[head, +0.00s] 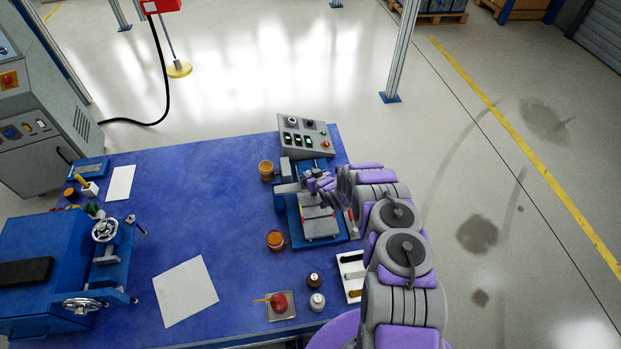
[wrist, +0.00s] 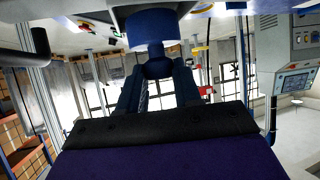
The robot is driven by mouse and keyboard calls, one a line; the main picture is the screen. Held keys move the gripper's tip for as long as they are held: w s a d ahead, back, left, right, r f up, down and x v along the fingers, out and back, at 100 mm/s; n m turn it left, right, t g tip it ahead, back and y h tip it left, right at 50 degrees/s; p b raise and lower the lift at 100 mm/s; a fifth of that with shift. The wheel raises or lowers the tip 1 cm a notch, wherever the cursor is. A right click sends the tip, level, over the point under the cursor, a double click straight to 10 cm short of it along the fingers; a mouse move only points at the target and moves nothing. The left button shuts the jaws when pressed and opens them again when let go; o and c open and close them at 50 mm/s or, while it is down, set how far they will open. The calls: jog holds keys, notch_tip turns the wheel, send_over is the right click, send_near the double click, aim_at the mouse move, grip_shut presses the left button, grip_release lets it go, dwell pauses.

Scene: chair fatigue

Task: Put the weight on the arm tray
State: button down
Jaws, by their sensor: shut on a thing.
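My gripper (head: 325,184) is over the blue-based machine near the right side of the table. The weight cannot be made out in the head view, where the gripper and machine parts crowd together. A flat grey plate (head: 319,226) lies on the machine just below the gripper in the picture. I cannot tell for sure which part is the arm tray.
A control box (head: 306,137) stands behind the machine. Amber jars (head: 276,240) stand left of it. A small tray (head: 281,309) with a red item and two small bottles (head: 316,301) are near the front. The table's middle is mostly clear.

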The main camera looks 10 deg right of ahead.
jog(key=shift+w+f, duration=0.1)
jog(key=shift+f, duration=0.75)
jog(key=shift+a+r, duration=0.1)
jog(key=c, duration=0.8)
grip_release()
